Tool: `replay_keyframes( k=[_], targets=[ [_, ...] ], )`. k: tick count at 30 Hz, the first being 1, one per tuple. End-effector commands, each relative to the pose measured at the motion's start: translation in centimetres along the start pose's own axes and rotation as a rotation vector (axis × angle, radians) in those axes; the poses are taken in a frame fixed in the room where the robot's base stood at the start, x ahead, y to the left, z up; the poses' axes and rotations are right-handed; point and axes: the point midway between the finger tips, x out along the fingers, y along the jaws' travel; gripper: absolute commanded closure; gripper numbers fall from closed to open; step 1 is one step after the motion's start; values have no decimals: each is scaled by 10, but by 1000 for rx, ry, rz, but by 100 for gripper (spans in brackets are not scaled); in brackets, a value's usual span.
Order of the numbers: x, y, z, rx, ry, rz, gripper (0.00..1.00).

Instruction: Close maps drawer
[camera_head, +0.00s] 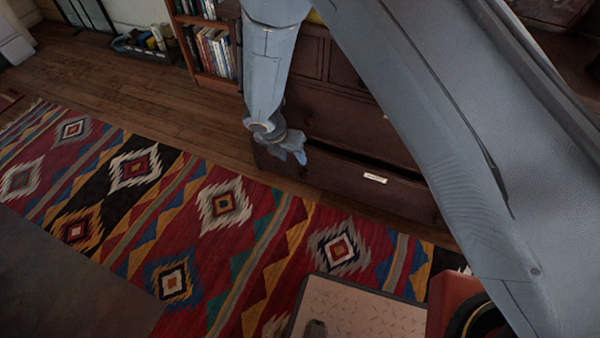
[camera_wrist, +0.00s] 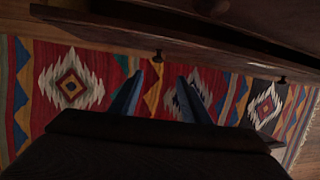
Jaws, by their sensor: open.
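A dark wooden chest of drawers (camera_head: 335,113) stands beyond the rug. Its bottom drawer (camera_head: 340,172) bears a small white label (camera_head: 375,178), too small to read, and sits partly out, with a dark gap above its front. The drawer front (camera_wrist: 110,35) crosses the top of the wrist view, with a dark knob (camera_wrist: 158,56) and another knob (camera_wrist: 283,79). My gripper (camera_head: 297,157) is at the left part of this drawer's front. In the wrist view its two fingers (camera_wrist: 158,97) are apart and empty, pointing toward the drawer. Whether they touch it I cannot tell.
A patterned rug (camera_head: 225,205) lies on the wooden floor before the chest. A bookcase (camera_head: 210,45) stands left of the chest, with a low dark box (camera_head: 145,50) beside it. My arm hides the chest's right side.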

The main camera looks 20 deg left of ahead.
Motion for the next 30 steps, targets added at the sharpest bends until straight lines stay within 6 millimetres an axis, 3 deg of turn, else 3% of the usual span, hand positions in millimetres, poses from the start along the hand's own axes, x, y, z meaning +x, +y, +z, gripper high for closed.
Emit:
replay_keyframes(
  k=[1,6,19,30],
  targets=[
    [25,7,-4,-12,-14,-28,57],
    [60,18,-10,-37,-61,-110,57],
    [86,20,-12,-48,-91,-163,57],
    [139,11,-7,-47,-91,-162,57]
  ],
)
